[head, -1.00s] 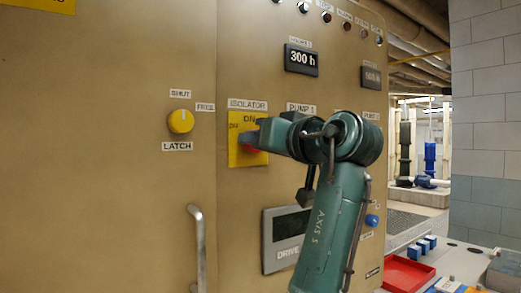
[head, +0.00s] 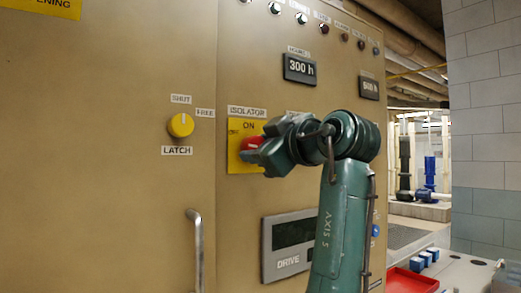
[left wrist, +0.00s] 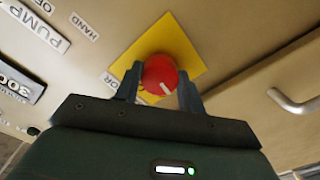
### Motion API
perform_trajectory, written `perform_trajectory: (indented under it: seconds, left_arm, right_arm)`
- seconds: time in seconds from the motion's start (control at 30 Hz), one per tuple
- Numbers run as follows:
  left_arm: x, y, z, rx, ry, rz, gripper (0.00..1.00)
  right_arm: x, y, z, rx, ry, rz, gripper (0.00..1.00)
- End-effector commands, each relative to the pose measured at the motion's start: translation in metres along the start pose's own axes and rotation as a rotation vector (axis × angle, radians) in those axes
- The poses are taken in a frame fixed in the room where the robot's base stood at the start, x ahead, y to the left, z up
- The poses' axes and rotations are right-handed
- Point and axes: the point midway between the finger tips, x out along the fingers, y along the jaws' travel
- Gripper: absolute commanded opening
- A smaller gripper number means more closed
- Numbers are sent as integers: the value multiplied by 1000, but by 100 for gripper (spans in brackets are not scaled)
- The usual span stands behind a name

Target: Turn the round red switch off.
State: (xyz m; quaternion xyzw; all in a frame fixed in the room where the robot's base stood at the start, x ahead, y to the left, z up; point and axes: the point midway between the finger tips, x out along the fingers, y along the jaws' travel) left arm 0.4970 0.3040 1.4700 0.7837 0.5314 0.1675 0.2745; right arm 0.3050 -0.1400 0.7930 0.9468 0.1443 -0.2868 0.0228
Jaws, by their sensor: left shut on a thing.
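The round red switch (head: 250,144) sits on a yellow square plate (head: 236,163) under an ISOLATOR label, with ON printed at the plate's top. In the left wrist view the red switch (left wrist: 159,72) sits between the two fingers of my left gripper (left wrist: 159,80), which is shut on it. A white mark shows on the switch face near its lower edge in that view. In the head view my left gripper (head: 262,150) is tilted and partly covers the switch and plate. My right gripper is not in view.
A yellow LATCH knob (head: 180,125) and a vertical door handle (head: 195,250) are to the left on the tan cabinet. A drive display (head: 292,235) is below. A red tray (head: 410,282) is at lower right. A bar handle (left wrist: 300,103) also shows in the left wrist view.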

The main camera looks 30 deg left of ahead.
Motion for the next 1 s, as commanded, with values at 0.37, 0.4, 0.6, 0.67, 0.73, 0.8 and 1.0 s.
perform_trajectory:
  seconds: [0.37,0.4,0.6,0.67,0.73,0.8,1.0]
  left_arm:
    - [0,0,0,-133,-2,2,16]
    - [0,0,0,-139,-2,2,16]
    - [0,0,0,-149,-2,2,16]
    - [0,0,0,-150,-2,2,16]
    - [0,0,-1,-150,-2,2,16]
    - [0,0,-1,-150,-2,2,16]
    - [0,0,-1,-149,-2,2,51]
  right_arm:
    - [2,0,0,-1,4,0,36]
    - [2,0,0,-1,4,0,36]
    - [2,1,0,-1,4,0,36]
    - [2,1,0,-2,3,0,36]
    - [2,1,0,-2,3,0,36]
    - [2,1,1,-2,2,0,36]
    - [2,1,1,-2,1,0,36]
